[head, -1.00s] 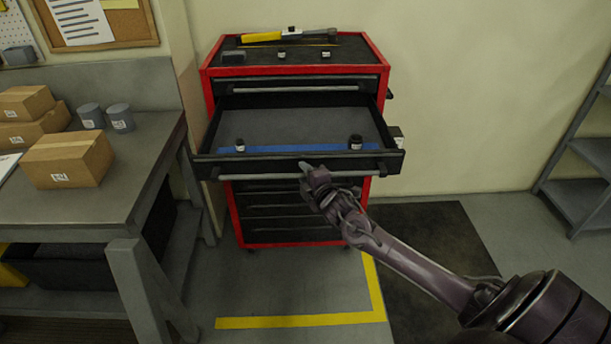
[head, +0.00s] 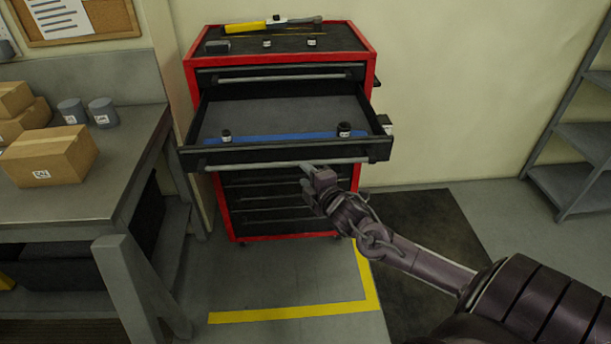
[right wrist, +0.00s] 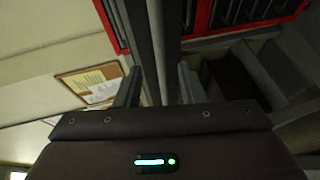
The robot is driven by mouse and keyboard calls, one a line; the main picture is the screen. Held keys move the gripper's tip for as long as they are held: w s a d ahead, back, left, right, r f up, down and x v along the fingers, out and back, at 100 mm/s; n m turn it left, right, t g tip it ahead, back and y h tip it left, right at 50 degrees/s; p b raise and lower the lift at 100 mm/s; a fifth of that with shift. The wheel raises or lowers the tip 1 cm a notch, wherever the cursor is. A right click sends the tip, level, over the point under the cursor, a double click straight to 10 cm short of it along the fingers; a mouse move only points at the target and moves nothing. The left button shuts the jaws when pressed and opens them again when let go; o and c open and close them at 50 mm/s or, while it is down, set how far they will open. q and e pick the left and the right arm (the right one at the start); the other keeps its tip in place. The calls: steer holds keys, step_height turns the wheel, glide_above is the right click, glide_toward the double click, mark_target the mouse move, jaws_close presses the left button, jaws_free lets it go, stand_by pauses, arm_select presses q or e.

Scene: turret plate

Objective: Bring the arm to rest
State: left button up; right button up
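I cannot tell from the head view whether a fingertip touches the handle. The right arm reaches in from the lower right, bent and stretched forward. My left gripper is not in view.
Two small dark labelled cylinders (head: 344,130) stand in the drawer near a blue strip. A yellow-handled wrench (head: 255,26) lies on the cabinet. A grey workbench (head: 90,200) with boxes stands left, shelving (head: 565,185) right. Floor at right is clear.

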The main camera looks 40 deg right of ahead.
stand_by(0.3)
steer(key=s+f+m+g, duration=0.25)
steer(key=s+f, duration=0.25)
steer(key=f, duration=0.7)
steer(key=s+d+f+m+g+b, duration=0.1)
steer(key=s+f+m+g, duration=0.3)
steer(key=f, duration=0.8)
steer(key=s+f+m+g, duration=0.1)
steer(key=s+f, duration=0.6)
steer(key=f, duration=0.5)
steer(key=s+a+f+m+g+y, duration=0.1)
steer(key=s+a+f, duration=0.4)
steer(key=s, duration=0.5)
steer(key=s+a+f+m+g+b, duration=0.1)
steer(key=s+a+f+m+g, duration=0.1)
steer(key=s+a+f+g, duration=0.2)
steer(key=s+a+f+m+g+y, duration=0.1)
steer(key=s+a+f, duration=0.7)
steer(key=s, duration=0.8)
step_height(320, 180, down, 3)
steer(key=shift+s+a+r+m+g+y+b, duration=0.1)
steer(key=shift+s+a+m+g+y+b, duration=0.15)
steer(key=shift+m+g, duration=0.45)
